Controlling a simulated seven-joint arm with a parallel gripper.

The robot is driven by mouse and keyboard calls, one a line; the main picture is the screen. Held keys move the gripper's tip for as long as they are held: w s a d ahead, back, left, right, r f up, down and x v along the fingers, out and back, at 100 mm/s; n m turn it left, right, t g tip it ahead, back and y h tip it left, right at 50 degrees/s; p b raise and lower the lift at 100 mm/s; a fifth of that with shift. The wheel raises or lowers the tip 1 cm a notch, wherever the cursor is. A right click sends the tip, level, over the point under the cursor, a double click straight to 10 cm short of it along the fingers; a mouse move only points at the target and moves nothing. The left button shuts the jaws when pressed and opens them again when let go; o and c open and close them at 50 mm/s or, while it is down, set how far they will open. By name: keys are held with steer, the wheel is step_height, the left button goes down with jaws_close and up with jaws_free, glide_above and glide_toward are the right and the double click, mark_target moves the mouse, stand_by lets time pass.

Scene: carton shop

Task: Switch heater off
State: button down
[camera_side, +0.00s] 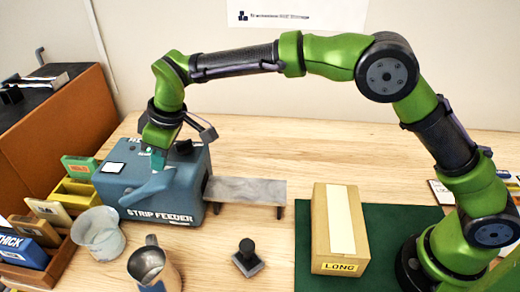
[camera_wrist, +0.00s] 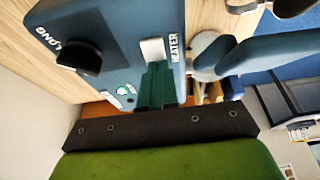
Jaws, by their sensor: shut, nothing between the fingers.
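The blue strip feeder (camera_side: 165,205) stands at the left of the table. In the wrist view its top (camera_wrist: 110,25) carries a white switch (camera_wrist: 153,50) beside the word HEATER. A black knob (camera_wrist: 80,55) marked LONG and a small pale greenish lamp (camera_wrist: 125,92) are also there. My gripper (camera_side: 152,160) points down over the feeder's top. Its green fingers (camera_wrist: 155,66) are shut and empty, with their tips right at the white switch. I cannot tell whether they touch it or which way the switch is tipped.
A metal shelf (camera_side: 245,190) extends from the feeder's right. A LONG carton (camera_side: 320,225) lies on a green mat (camera_side: 385,230).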

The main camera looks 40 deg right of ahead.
steer(key=shift+w+a+f, duration=0.1)
steer(key=shift+f, duration=0.25)
steer(key=shift+s+d+f, duration=0.15)
steer(key=shift+s+d, duration=0.5)
steer(key=w+a+v, duration=0.1)
steer(key=v, duration=1.3)
steer(key=shift+r, duration=0.45)
steer(key=shift+s+d, duration=0.1)
steer(key=shift+w+a+r, duration=0.15)
steer(key=shift+w+a, duration=0.25)
steer(key=shift+a, duration=0.1)
